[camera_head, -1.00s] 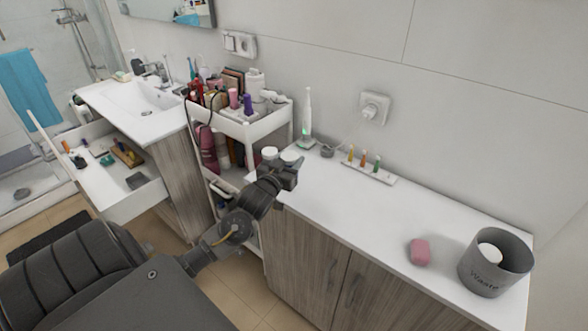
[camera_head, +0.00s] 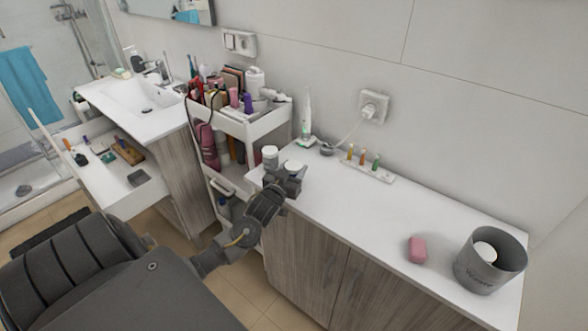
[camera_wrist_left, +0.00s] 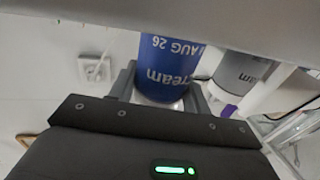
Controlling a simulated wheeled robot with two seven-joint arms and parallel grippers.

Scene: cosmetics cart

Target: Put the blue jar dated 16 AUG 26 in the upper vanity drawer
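A blue jar (camera_wrist_left: 166,68) fills the middle of the left wrist view, upside down there. Its label shows "ream" and "AUG 26"; the day number is cut off. Its white lid shows in the head view (camera_head: 293,166) at the counter's left end. My left gripper (camera_head: 290,181) has its fingers on both sides of this jar and looks shut on it. A grey jar (camera_wrist_left: 240,72) stands close beside it, its white lid also in the head view (camera_head: 270,151). The upper vanity drawer (camera_head: 128,195) is pulled open at the left. My right gripper is out of view.
The drawer holds several small items and a dark grey box (camera_head: 138,178), with bare floor around them. A crowded white cart (camera_head: 240,130) stands between vanity and counter. A toothbrush (camera_head: 306,120), bottle rack (camera_head: 368,172), pink soap (camera_head: 417,249) and waste bin (camera_head: 490,262) are on the counter.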

